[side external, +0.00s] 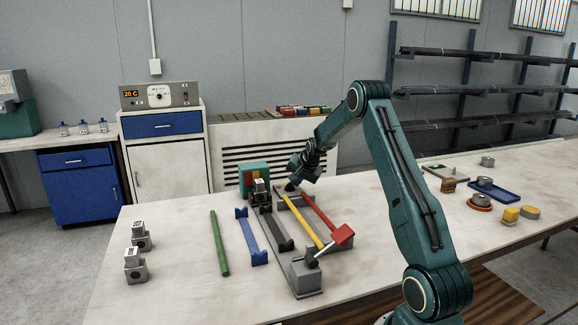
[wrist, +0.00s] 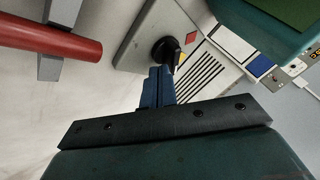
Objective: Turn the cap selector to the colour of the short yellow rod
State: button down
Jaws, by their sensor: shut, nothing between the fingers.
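A black round knob (wrist: 165,52), which looks like the cap selector, sits on a grey plate (wrist: 137,42) in the wrist view. A yellow rod (side external: 305,217) lies there beside a red rod (side external: 322,212).
A teal box (side external: 253,168) is left of my gripper. A green rod (side external: 219,243) and blue piece (side external: 250,236) lie left.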

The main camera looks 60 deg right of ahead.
jog(key=shift+w+d+n, duration=0.1)
jog(key=shift+w+n, duration=0.05)
jog(key=shift+n, duration=0.15)
jog(key=shift+w+d+n+t+y, duration=0.1)
jog(key=shift+w+n+t+y, duration=0.2)
jog(key=shift+n+y, duration=0.15)
jog(key=shift+w+d, duration=0.1)
jog(key=shift+d+n+y, duration=0.3)
jog(key=shift+n+y, duration=0.05)
jog(key=shift+n, duration=0.4)
jog(key=shift+w, duration=0.25)
jog(key=shift+d, duration=0.15)
